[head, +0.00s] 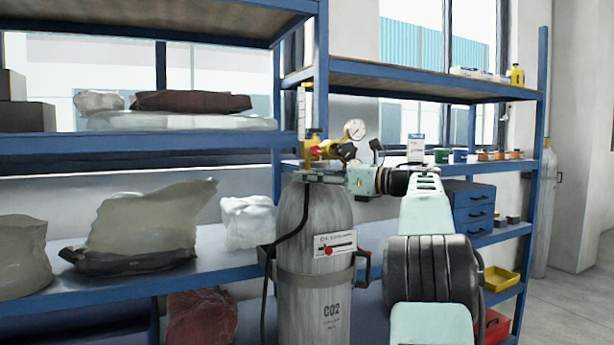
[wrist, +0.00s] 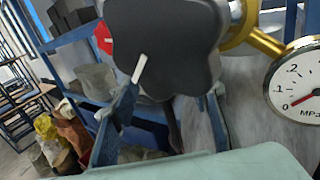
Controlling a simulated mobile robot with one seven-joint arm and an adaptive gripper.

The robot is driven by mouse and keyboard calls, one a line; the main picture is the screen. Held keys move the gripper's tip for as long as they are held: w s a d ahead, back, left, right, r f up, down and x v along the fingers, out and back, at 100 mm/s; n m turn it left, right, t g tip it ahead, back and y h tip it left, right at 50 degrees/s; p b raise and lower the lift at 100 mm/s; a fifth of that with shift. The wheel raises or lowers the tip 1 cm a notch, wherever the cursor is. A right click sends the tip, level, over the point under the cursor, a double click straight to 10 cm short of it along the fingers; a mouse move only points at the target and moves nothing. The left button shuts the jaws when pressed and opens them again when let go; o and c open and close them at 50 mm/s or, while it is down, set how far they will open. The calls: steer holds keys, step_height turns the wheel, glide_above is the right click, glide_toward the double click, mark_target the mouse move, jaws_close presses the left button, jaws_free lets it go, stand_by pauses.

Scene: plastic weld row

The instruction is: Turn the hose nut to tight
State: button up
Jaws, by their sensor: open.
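The grey CO2 cylinder (head: 313,225) stands upright in front of the blue shelf, with a brass regulator (head: 318,150) on top. A black hose (head: 290,238) runs down the cylinder's left side. I cannot pick out the hose nut in either view; my gripper or the knob may cover it. My gripper (head: 312,178) reaches left across the cylinder top, just below the regulator. It is open, its fingers (wrist: 168,112) apart below the knob; I see nothing held, and contact is unclear.
A pressure gauge (wrist: 303,88) is close on the right in the wrist view. A white placard (head: 335,243) hangs on the cylinder. The shelves hold pale bags (head: 150,225), blue drawers (head: 470,210) and small tins. Clear floor (head: 575,290) lies at the right.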

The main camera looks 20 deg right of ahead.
steer(key=v, duration=1.1)
steer(key=shift+a, duration=0.1)
